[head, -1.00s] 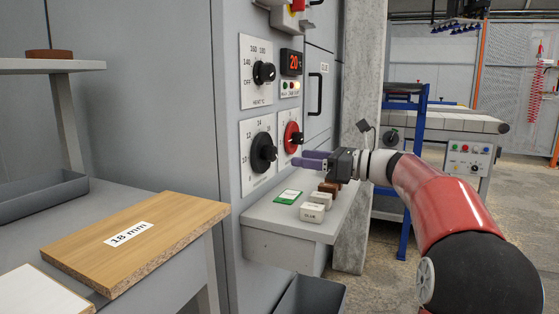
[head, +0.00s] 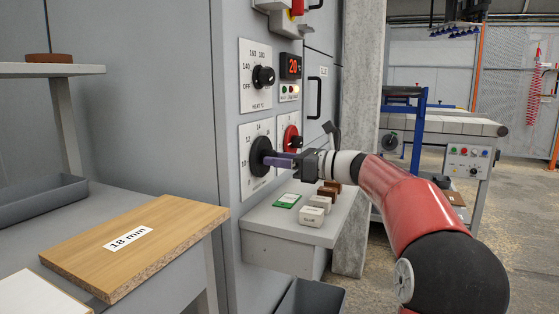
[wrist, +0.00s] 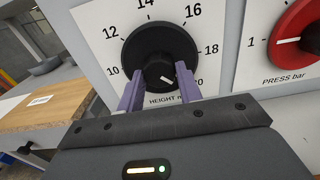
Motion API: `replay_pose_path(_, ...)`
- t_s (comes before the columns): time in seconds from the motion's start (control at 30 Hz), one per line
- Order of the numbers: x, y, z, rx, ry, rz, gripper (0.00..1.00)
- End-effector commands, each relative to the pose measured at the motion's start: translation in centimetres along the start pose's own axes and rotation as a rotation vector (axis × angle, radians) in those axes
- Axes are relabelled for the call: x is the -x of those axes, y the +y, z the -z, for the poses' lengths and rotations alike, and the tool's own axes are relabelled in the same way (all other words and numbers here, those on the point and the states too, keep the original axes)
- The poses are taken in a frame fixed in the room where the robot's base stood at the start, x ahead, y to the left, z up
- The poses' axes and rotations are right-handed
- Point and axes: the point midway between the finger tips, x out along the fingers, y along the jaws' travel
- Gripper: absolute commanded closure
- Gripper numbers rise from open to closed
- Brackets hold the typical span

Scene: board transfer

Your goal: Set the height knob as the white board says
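The height knob (wrist: 162,52) is a black dial on a white plate (head: 246,185) marked from 10 to 20. In the wrist view, the white mark on its front points to the lower right, toward the 20. My gripper (wrist: 160,88) has its two purple fingers apart, one on each side of the knob's front grip, with small gaps showing. It reaches the knob in the head view (head: 277,160). The white board (head: 38,294) is cut off at the lower left of the head view, and no writing shows on its visible part.
A wood-coloured board (head: 180,218) labelled 18 mm lies beside the white board. The red press knob (wrist: 296,35) is right of the height knob. The heat knob (head: 263,76) is above. A shelf (head: 285,239) with several small blocks and a green card (head: 287,201) sits below.

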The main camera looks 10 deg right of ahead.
Motion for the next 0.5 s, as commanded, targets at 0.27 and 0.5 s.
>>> replay_pose_path(0.27,0.02,-0.02,0.00,0.004,0.000,0.001,0.88)
replay_pose_path(0.5,0.02,-0.03,0.06,0.064,0.000,0.001,0.88)
